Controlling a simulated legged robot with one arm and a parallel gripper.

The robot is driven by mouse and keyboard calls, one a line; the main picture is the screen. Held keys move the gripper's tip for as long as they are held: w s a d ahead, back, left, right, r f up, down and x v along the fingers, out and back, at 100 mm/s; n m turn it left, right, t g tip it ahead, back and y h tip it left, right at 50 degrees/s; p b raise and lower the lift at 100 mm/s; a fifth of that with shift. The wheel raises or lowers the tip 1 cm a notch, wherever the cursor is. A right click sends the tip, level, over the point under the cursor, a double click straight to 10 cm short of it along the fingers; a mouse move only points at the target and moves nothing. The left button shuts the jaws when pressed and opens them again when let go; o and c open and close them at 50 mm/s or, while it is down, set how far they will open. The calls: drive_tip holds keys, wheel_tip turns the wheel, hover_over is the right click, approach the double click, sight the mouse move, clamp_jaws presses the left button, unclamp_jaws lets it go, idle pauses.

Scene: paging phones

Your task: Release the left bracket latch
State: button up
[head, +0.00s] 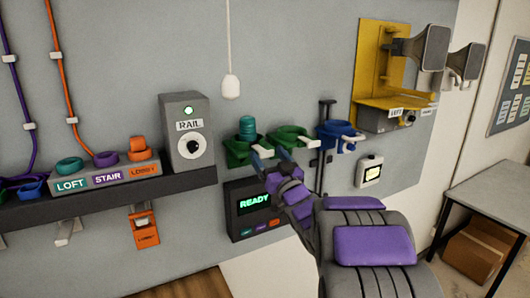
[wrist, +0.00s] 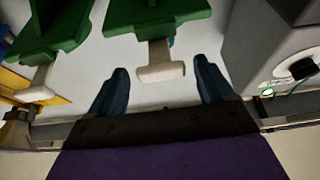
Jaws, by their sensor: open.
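The left green bracket (head: 238,152) is on the wall beside the RAIL box and holds a teal ringed part (head: 248,128). Its pale latch (head: 265,151) sticks out at its front right. In the wrist view, this latch (wrist: 160,72) is a T-shaped handle under a green bracket (wrist: 158,18). My gripper (head: 270,158) is open at the latch. In the wrist view, the two dark blue fingers of my gripper (wrist: 160,84) stand on either side of the latch's end, with gaps showing at both sides. Nothing is held.
A second green bracket (head: 289,135) and a blue bracket (head: 338,132), each with a pale latch, are to the right. The RAIL box (head: 187,135) stands on the left shelf. A READY screen (head: 253,205) is below. A pale pendant (head: 231,86) hangs above.

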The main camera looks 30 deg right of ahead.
drive_tip(key=b+v, duration=0.5)
drive_tip(key=v, duration=0.9)
drive_tip(key=shift+f+b, duration=0.15)
drive_tip(key=shift+b, duration=0.15)
drive_tip(key=shift+w, duration=0.1)
